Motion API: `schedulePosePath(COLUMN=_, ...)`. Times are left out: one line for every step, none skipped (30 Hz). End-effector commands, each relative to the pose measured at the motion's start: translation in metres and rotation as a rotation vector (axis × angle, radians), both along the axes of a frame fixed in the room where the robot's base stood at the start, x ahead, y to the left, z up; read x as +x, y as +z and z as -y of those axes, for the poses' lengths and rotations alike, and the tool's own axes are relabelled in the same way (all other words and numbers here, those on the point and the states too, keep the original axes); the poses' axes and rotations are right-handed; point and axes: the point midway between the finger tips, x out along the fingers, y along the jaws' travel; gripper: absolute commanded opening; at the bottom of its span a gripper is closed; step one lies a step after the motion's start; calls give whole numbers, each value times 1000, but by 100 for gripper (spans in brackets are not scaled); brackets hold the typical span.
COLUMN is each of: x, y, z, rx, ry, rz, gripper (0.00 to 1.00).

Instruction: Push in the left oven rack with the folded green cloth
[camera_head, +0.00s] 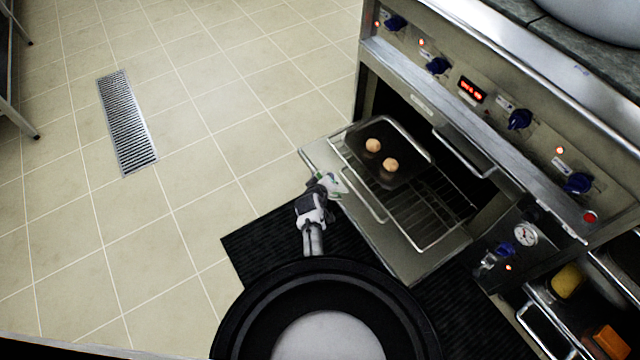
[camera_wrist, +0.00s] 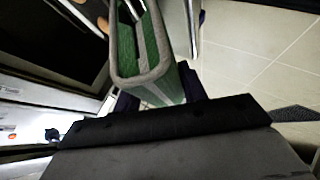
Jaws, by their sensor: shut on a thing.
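The oven rack (camera_head: 425,215) is a wire rack that sticks out of the open oven over the lowered door. A dark tray (camera_head: 412,155) with two round pale buns (camera_head: 390,165) sits on its far left part. My gripper (camera_head: 324,186) is shut on the folded green cloth (camera_head: 334,182), just outside the rack's front edge at its left part. In the wrist view, the cloth (camera_wrist: 163,85) is green with a grey border and stands up between my dark fingers (camera_wrist: 158,98). I cannot tell whether the cloth touches the rack.
The lowered oven door (camera_head: 408,258) lies beneath the rack. The control panel with blue knobs (camera_head: 519,119) is above the opening. A black floor mat (camera_head: 262,240) lies in front of the oven. Open tiled floor with a drain grate (camera_head: 127,122) is on the left.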

Motion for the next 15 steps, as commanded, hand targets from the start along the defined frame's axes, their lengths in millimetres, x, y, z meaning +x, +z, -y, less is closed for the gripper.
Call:
schedulePosePath(x=2, y=-5, z=3, rx=0, ry=-2, rz=0, gripper=13)
schedulePosePath(x=3, y=-7, z=4, rx=0, ry=-1, rz=-1, gripper=13)
schedulePosePath(x=4, y=-10, z=6, rx=-1, ry=-1, rz=-1, gripper=13)
schedulePosePath(x=5, y=-12, z=7, rx=-1, ry=-1, rz=-1, gripper=13)
schedulePosePath(x=6, y=-13, z=9, rx=0, ry=-2, rz=-1, gripper=13)
schedulePosePath(x=7, y=-16, z=11, rx=0, ry=-2, rz=-1, gripper=13)
schedulePosePath(x=8, y=-17, z=12, rx=0, ry=-2, rz=-1, gripper=13)
schedulePosePath(x=9, y=-19, z=13, rx=0, ry=-2, rz=0, gripper=13)
schedulePosePath(x=11, y=-21, z=15, rx=-1, ry=-1, rz=0, gripper=13)
schedulePosePath(x=12, y=-23, z=16, rx=-1, ry=-1, rz=0, gripper=13)
schedulePosePath(x=13, y=-25, z=17, rx=0, ry=0, rz=0, gripper=13)
schedulePosePath(x=14, y=-27, z=19, rx=0, ry=0, rz=0, gripper=13)
schedulePosePath(x=15, y=-29, z=20, rx=-1, ry=-1, rz=0, gripper=13)
schedulePosePath(x=16, y=-31, z=22, rx=-1, ry=-1, rz=0, gripper=13)
schedulePosePath(x=17, y=-33, z=24, rx=-1, ry=-1, rz=-1, gripper=13)
